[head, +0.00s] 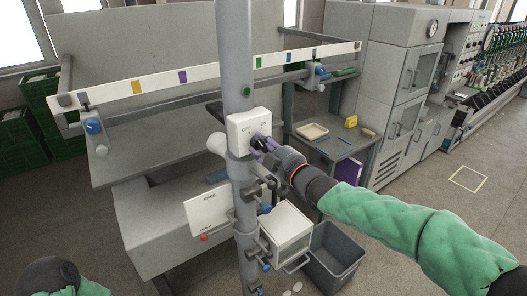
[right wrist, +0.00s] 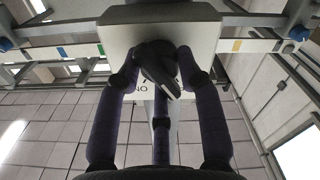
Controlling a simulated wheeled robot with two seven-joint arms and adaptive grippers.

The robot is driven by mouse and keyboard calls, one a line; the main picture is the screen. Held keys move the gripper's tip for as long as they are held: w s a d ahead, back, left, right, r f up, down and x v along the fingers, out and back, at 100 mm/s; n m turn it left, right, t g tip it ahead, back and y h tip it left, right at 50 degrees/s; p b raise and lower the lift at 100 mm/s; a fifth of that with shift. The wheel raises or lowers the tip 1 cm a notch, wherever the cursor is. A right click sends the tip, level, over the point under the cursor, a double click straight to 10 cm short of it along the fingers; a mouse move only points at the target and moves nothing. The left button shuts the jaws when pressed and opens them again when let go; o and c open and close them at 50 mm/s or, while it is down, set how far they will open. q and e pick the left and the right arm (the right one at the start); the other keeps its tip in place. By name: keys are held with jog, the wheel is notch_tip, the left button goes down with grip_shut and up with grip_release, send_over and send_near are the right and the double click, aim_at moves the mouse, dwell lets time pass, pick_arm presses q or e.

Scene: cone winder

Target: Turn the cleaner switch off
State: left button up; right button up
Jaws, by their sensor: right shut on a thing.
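The cleaner switch is a white box (head: 240,122) on the grey upright post, with OFF lettering at left and ON lettering at right. My right gripper (head: 259,143) is at the front of this box, with its fingers shut around the switch's knob. In the right wrist view, the dark knob (right wrist: 158,68) sits between the purple-grey fingers, its long end slanting to the lower right. The white box (right wrist: 118,30) shows behind it, with lettering partly hidden by the fingers. Which mark the knob points at I cannot tell. My left gripper is out of view.
The grey post (head: 237,50) carries a white cone at left and a white box (head: 285,235) below. A white rail (head: 205,72) with coloured marks crosses behind. A grey bin (head: 335,255) stands on the floor; a side table (head: 335,145) holds a tray and a yellow block.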

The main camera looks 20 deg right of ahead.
jog(key=shift+r, duration=0.55)
jog(key=o, duration=1.1)
jog(key=shift+c, duration=0.2)
jog(key=shift+o, duration=0.3)
jog(key=shift+a+f, duration=0.15)
jog(key=shift+f, duration=0.15)
jog(key=shift+s+f, duration=0.1)
jog(key=v, duration=1.1)
jog(key=shift+s+d, duration=0.2)
jog(key=shift+s, duration=0.15)
